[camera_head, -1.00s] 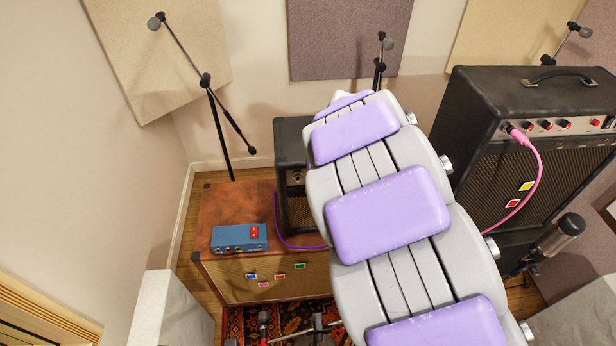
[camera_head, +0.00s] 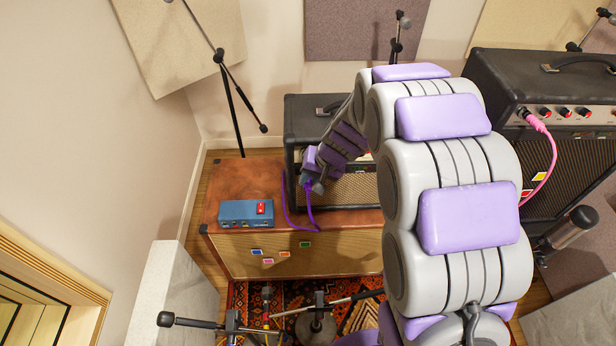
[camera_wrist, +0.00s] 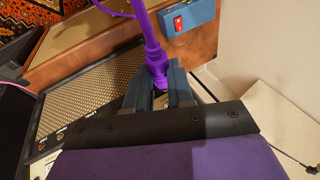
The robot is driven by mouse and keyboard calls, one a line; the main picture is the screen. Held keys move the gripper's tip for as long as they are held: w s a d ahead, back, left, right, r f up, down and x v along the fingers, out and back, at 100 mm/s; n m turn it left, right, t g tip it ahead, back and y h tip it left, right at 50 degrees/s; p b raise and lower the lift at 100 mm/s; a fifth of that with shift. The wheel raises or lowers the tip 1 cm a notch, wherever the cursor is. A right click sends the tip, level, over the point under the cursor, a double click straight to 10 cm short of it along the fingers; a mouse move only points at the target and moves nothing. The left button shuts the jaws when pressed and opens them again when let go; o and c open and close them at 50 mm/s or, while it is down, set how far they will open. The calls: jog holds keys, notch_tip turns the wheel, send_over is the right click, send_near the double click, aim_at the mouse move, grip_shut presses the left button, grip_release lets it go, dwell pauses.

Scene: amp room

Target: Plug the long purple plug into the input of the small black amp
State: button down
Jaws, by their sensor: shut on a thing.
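The small black amp (camera_head: 298,127) stands on top of the brown cabinet, with its tan grille partly behind my arm. It also shows in the wrist view, where its grille (camera_wrist: 84,108) and a panel with small knobs lie beside my gripper. My gripper (camera_head: 310,182) is in front of the amp's left part. In the wrist view my gripper (camera_wrist: 160,90) is shut on the purple plug (camera_wrist: 155,60), and its purple cable runs up from it. The amp's input is not clearly visible.
A blue pedal box (camera_head: 246,213) with a red switch sits left on the brown cabinet (camera_head: 235,255). The large black amp (camera_head: 500,90) at right has a pink plug (camera_head: 535,122) in it. Mic stands (camera_head: 237,100) stand behind and in front.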

jog(key=shift+w+a+f, duration=0.1)
jog(key=shift+w+f, duration=0.1)
jog(key=shift+w, duration=0.6)
jog(key=w+p, duration=0.1)
jog(key=w, duration=0.1)
jog(key=w+f+p, duration=0.1)
jog(key=w, duration=0.1)
jog(key=shift+w, duration=0.3)
jog(key=shift+r, duration=0.1)
jog(key=shift+w+f+p, duration=0.25)
jog(key=shift+w+p, duration=0.25)
jog(key=shift+w, duration=0.7)
dwell(1.6)
jog(key=c, duration=0.9)
grip_release()
